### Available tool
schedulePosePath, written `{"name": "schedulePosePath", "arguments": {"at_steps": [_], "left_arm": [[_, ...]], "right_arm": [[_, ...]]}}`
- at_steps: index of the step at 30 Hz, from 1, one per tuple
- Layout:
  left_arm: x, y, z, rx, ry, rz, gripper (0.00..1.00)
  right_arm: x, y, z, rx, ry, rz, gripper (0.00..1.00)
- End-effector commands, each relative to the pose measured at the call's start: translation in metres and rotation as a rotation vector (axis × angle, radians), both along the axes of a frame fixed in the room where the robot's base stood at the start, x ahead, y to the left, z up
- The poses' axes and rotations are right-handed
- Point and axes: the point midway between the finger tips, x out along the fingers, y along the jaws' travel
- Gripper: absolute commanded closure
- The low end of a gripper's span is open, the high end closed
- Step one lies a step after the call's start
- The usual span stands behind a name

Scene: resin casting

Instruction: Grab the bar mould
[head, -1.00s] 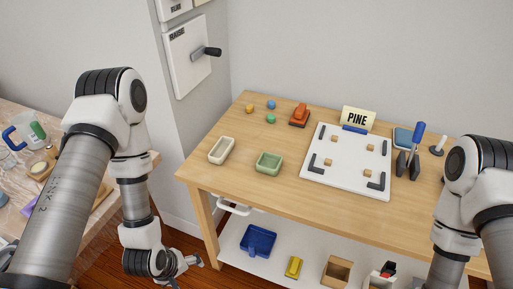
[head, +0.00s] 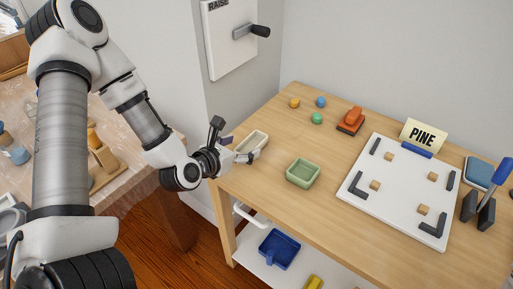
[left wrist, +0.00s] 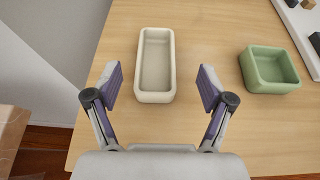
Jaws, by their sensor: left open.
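The cream bar mould (head: 257,139), a long open-topped trough, sits on the wooden table near its left edge. In the left wrist view the mould (left wrist: 156,48) lies lengthwise, pointing away from me. My left gripper (head: 236,144) is at the mould's near end in the head view, partly hiding it. In the left wrist view my left gripper (left wrist: 160,86) is open, one finger on each side of the mould's near part, with a gap on both sides. Nothing is held. My right gripper is out of view.
A green square mould (head: 303,173) stands right of the bar mould; it also shows in the left wrist view (left wrist: 270,84). Bare table (head: 243,179) surrounds the mould.

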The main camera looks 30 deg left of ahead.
Motion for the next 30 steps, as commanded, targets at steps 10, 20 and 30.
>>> {"name": "schedulePosePath", "arguments": {"at_steps": [10, 20, 30], "left_arm": [[0.044, 0.002, -0.027, 0.008, 0.002, -0.004, 0.19], [0.054, 0.001, -0.030, 0.001, 0.002, 0.000, 0.29], [0.053, 0.001, -0.030, 0.002, 0.002, -0.001, 0.84]], "right_arm": [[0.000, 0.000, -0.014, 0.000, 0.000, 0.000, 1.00], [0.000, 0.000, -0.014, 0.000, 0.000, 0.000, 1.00], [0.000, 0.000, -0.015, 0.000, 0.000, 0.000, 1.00]]}}
